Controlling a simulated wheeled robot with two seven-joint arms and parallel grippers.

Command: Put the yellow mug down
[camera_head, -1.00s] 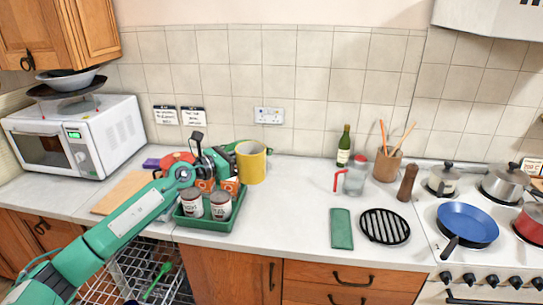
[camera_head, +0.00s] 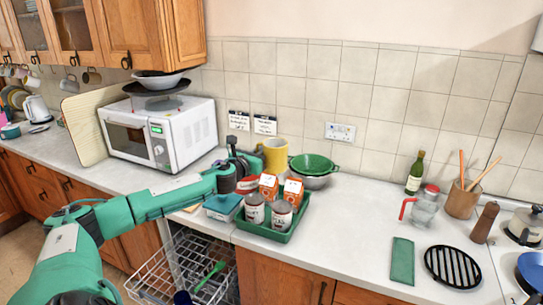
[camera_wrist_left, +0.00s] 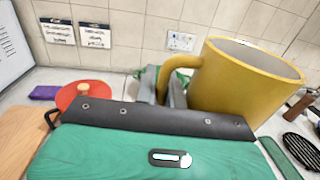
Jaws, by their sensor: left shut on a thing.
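The yellow mug (camera_head: 274,153) is behind the green tray and left of the green colander in the head view. My left gripper (camera_head: 257,152) is at the mug's left side. In the left wrist view its fingers (camera_wrist_left: 172,88) are shut on the handle of the mug (camera_wrist_left: 235,82), which leans slightly in that picture. The mug's base is hidden, so I cannot tell whether it touches the counter. My right gripper is not in view.
The green tray (camera_head: 262,230) holds cans and orange-white cartons in front of the mug. The green colander (camera_head: 312,162) is close on its right. The microwave (camera_head: 160,130) stands left. The counter (camera_head: 355,205) right of the tray is clear.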

